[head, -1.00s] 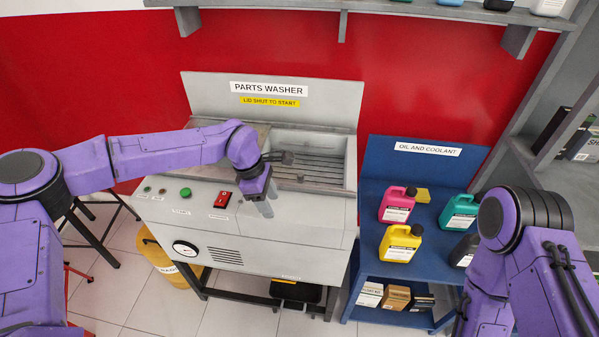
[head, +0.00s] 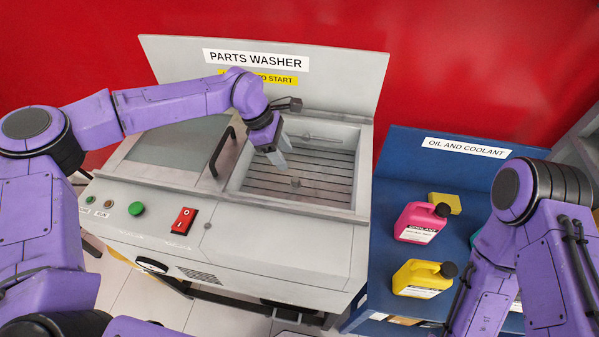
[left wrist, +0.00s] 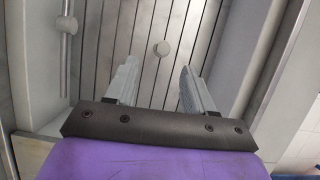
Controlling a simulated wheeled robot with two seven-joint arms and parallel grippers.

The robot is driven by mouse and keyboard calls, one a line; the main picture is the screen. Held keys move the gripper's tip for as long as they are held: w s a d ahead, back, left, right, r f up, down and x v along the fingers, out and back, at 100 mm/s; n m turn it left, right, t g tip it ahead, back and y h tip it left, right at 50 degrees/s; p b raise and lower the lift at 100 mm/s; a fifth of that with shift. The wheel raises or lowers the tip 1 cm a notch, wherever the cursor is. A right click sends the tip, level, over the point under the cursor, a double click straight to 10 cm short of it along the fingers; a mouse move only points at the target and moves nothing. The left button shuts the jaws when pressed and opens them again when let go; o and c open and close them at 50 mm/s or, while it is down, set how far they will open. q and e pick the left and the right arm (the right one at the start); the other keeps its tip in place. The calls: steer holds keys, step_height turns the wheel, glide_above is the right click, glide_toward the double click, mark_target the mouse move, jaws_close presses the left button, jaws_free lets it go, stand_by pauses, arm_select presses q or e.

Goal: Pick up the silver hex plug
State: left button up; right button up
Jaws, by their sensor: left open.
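The silver hex plug (head: 295,182) is a small grey piece on the slatted floor of the parts washer basin (head: 364,170). It also shows in the left wrist view (left wrist: 162,48), ahead of the fingertips and roughly between their lines. My left gripper (head: 281,160) is over the basin, above and a little left of the plug. Its two fingers (left wrist: 156,75) are apart with nothing between them. My right arm shows at the right edge of the head view, but its gripper is out of the picture.
The washer lid (head: 221,152) with a dark handle is left of the basin. A grey rod lies along the basin's back wall. A green button (head: 136,208) and red switch (head: 184,220) are on the front panel. Pink (head: 420,222) and yellow (head: 422,278) bottles stand on the blue bench at right.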

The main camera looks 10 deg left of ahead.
mark_target(295, 179)
arm_select(q)
steer(key=s+f, duration=0.1)
steer(key=d+f+p, duration=0.1)
steer(key=f, duration=0.1)
steer(key=shift+s+d, duration=0.15)
steer(key=shift+s, duration=0.2)
steer(key=f, duration=0.1)
steer(key=w+d+f+p, duration=0.1)
steer(key=f, duration=0.3)
steer(key=shift+w+d+f+p, duration=0.15)
steer(key=shift+d+f+p, duration=0.05)
steer(key=shift+p, duration=0.2)
steer(key=shift+d+f, duration=0.1)
jaws_close()
arm_select(e)
steer(key=r, duration=0.1)
steer(key=s+r, duration=0.1)
steer(key=r, duration=0.1)
steer(key=shift+r, duration=0.1)
